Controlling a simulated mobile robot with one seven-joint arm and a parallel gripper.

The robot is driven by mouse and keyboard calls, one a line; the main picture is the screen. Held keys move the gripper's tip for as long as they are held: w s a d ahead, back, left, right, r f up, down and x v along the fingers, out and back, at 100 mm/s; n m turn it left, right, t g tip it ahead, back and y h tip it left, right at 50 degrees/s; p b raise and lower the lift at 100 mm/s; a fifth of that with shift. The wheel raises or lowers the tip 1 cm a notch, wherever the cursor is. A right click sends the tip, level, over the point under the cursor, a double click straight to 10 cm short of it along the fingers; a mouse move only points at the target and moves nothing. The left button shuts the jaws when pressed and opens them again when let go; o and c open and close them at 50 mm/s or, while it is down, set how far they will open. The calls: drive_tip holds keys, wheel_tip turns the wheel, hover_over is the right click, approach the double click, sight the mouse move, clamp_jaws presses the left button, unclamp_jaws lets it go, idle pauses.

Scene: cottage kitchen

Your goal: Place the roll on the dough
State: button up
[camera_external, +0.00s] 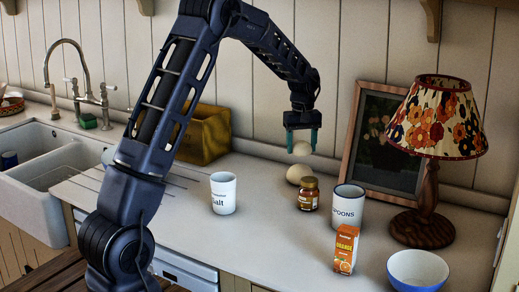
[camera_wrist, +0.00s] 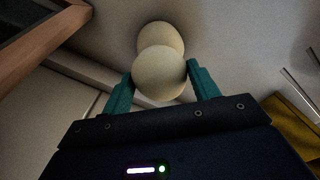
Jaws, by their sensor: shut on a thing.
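My gripper (camera_external: 302,143) points down over the counter at the back, its teal fingers shut on a pale round roll (camera_external: 302,149). The roll also shows between the fingertips in the wrist view (camera_wrist: 159,76). The dough (camera_external: 299,174), a second pale ball, rests on the counter almost straight below the held roll. A small gap shows between the two in the external view. In the wrist view the dough (camera_wrist: 160,37) is partly hidden behind the roll.
A brown jar (camera_external: 308,195) stands close to the dough at front right. A spoons crock (camera_external: 347,207), an orange carton (camera_external: 346,249), a lamp (camera_external: 428,205) and a leaning picture frame (camera_external: 350,170) are to the right. A salt cup (camera_external: 223,193) stands left, with clear counter between.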

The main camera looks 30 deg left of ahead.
sight(301, 154)
drive_tip(key=shift+f, duration=1.75)
drive_tip(key=o, duration=0.8)
drive_tip(key=shift+f, duration=0.15)
drive_tip(key=shift+c, duration=0.2)
wheel_tip(301, 154, up, 12)
drive_tip(key=shift+r, duration=0.2)
drive_tip(key=s+a+r+m+t, duration=0.1)
drive_tip(key=s+r, duration=0.4)
drive_tip(key=s, duration=0.3)
drive_tip(key=s+a+r+m, duration=0.2)
drive_tip(key=s+r, duration=0.2)
drive_tip(key=s, duration=0.4)
drive_tip(key=s+a+r+m+t, duration=0.1)
drive_tip(key=s+r, duration=0.4)
drive_tip(key=s, duration=0.3)
drive_tip(key=s+f+m+t, duration=0.1)
drive_tip(key=s+f+m, duration=0.1)
drive_tip(key=s, duration=1.1)
drive_tip(key=s+a+f+m+t, duration=0.1)
drive_tip(key=s+f+m, duration=0.1)
drive_tip(key=s, duration=1)
drive_tip(key=shift+s+a+f+m+t, duration=0.15)
drive_tip(key=shift+s+f+m+t, duration=0.15)
drive_tip(key=shift+m, duration=0.2)
